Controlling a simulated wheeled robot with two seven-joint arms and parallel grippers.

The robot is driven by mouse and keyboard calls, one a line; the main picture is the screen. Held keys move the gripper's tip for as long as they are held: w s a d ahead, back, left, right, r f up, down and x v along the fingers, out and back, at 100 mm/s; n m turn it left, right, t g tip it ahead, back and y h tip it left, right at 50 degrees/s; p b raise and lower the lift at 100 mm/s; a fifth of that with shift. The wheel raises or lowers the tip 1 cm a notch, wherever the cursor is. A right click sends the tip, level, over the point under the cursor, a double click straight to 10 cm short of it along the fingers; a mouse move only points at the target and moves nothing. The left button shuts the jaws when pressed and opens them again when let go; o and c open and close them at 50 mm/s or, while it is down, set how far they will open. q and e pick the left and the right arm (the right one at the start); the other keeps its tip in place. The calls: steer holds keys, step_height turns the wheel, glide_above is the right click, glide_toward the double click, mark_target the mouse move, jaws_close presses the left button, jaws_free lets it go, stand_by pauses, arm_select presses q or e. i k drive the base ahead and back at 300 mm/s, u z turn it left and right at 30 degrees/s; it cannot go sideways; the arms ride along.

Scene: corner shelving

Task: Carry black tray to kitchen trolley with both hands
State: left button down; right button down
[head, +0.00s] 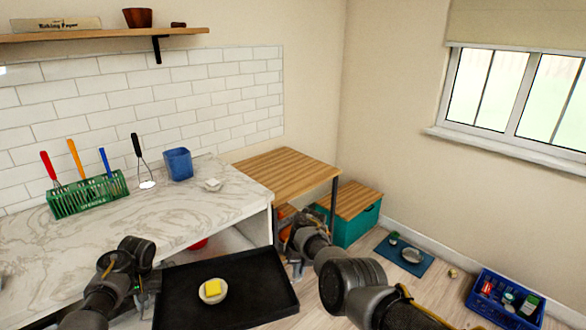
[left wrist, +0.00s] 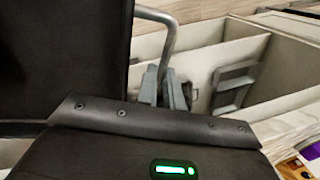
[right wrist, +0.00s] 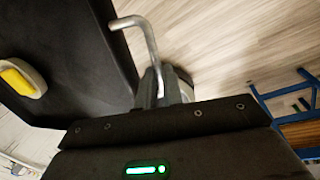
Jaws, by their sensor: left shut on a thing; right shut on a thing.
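The black tray (head: 258,283) is held low in front of the marble counter, in the lower middle of the head view. A small pale dish (head: 204,297) with a yellow block (head: 212,287) rests on it. My left gripper (head: 145,285) is at the tray's left side, shut on a grey metal handle (left wrist: 170,38). My right gripper (head: 296,268) is at the tray's right side, shut on the other metal handle (right wrist: 147,38). A wood-topped stand with dark legs, seemingly the kitchen trolley (head: 280,172), is beyond the counter's right end.
The marble counter (head: 130,225) carries a green rack (head: 88,196) with utensils, a blue container (head: 178,164) and a small white dish. A teal wood-topped box (head: 352,215) adjoins the trolley. A blue mat (head: 404,256) and a blue crate (head: 505,300) lie on the floor at right.

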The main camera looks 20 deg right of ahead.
mark_target(280, 170)
steer(key=z, duration=0.65)
steer(key=i, duration=0.6)
steer(key=z, duration=1.05)
steer(key=i, duration=2.15)
steer(key=u, duration=0.75)
steer(key=i, duration=0.65)
steer(key=u, duration=1.15)
steer(key=i, duration=0.45)
steer(key=u, duration=0.55)
